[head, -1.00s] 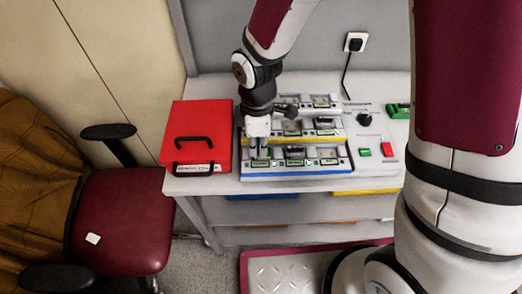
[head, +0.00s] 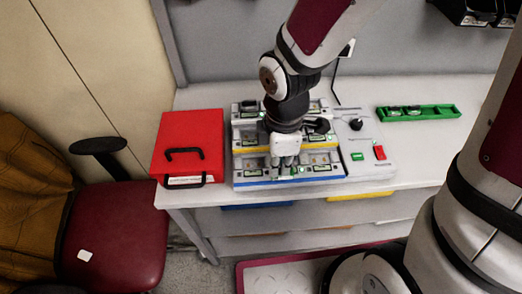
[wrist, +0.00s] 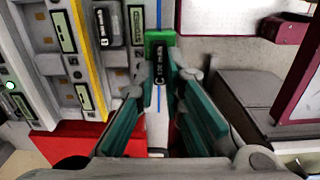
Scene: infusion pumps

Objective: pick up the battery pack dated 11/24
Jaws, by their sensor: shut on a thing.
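My gripper (head: 285,168) is at the front row of the pump rack (head: 240,161), near its middle, pointing down. In the wrist view its green-padded fingers (wrist: 160,75) are shut on a small battery pack (wrist: 160,42) with a green end and a dark label with pale print. I cannot read a date on it. The blue front edge of the rack runs past the pack. Another dark pack (wrist: 107,27) sits in the rack to the left in the wrist view. In the head view the held pack is mostly hidden by the fingers.
A red case (head: 190,128) stands left of the rack. A control panel (head: 362,140) with a black knob, a green button and a red button adjoins its right. A green tray (head: 440,112) with round items lies farther right. The white table (head: 425,150) is clear between them.

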